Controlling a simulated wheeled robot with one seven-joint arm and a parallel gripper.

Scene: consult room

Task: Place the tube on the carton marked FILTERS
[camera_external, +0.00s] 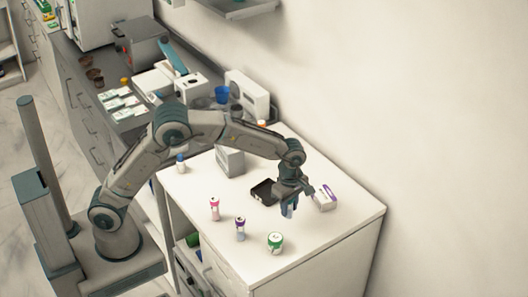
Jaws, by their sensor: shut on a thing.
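My gripper (289,204) points down over the right part of the white counter. It is shut on a small blue-grey thing, which seems to be the tube (289,211); the fingers hide most of it. A small white carton with a purple end (325,197) lies just right of my gripper. A grey-white upright carton (230,161) stands further back on the left, partly behind my arm. No lettering is readable, so I cannot tell which carton is marked FILTERS.
A black tray (264,191) lies just left of my gripper. A pink-capped bottle (214,208), a purple-capped bottle (240,228) and a green-topped jar (275,242) stand near the front. A blue-capped bottle (181,163) stands at the left. The right front counter is clear.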

